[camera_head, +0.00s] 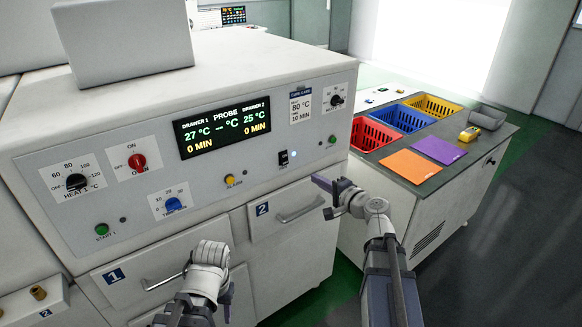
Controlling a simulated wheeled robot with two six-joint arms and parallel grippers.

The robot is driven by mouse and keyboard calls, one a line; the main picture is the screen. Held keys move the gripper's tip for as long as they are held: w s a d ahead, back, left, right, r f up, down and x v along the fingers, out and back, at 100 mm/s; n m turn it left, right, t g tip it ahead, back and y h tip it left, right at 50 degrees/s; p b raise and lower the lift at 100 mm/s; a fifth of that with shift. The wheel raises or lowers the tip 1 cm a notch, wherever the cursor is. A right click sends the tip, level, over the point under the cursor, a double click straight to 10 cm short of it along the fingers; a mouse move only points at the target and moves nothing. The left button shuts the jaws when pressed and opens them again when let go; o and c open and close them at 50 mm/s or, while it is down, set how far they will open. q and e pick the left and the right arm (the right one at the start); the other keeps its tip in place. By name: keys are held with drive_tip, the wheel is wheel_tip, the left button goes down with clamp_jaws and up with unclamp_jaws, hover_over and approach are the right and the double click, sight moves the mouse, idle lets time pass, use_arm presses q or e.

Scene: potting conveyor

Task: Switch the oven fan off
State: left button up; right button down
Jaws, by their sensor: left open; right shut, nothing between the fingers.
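The oven's sloping front panel (150,160) fills the left and middle of the view. A small black rocker switch (283,158) sits right of the display (222,124), with a small lit lamp (294,154) beside it. Its lettering is too small to read, so I cannot confirm that it is the fan switch. My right gripper (322,186) is shut and empty, in front of the panel's lower right, right of and below the switch. My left gripper (208,272) is open in front of drawer 1, near its handle; its fingers are largely hidden by the wrist.
The panel also carries a black heat knob (77,182), a red knob (137,162), a blue knob (173,204), a yellow alarm button (230,181) and a green button (332,139). Drawer 2's handle (300,211) projects below. A bench (420,182) with colored bins stands right.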

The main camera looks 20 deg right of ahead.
use_arm(q)
wheel_tip(320, 180, down, 2)
drive_tip(key=shift+f+b, duration=0.2)
drive_tip(key=shift+b, duration=1)
use_arm(e)
drive_tip(key=x, duration=1.4)
drive_tip(key=shift+a, duration=0.1)
drive_tip(key=shift+w+f, duration=0.2)
drive_tip(key=shift+w, duration=0.05)
drive_tip(key=shift+s+r, duration=0.1)
drive_tip(key=shift+s+f+b, duration=0.25)
drive_tip(key=shift+s+b, duration=0.1)
drive_tip(key=shift+s, duration=0.1)
use_arm(q)
drive_tip(key=d+f+b, duration=0.2)
drive_tip(key=shift+s+f, duration=0.4)
use_arm(e)
approach(285, 163)
drive_tip(key=s+d+f, duration=0.2)
drive_tip(key=s+f, duration=0.2)
drive_tip(key=s, duration=0.2)
drive_tip(key=shift+s+d, duration=0.2)
drive_tip(key=shift+d, duration=0.1)
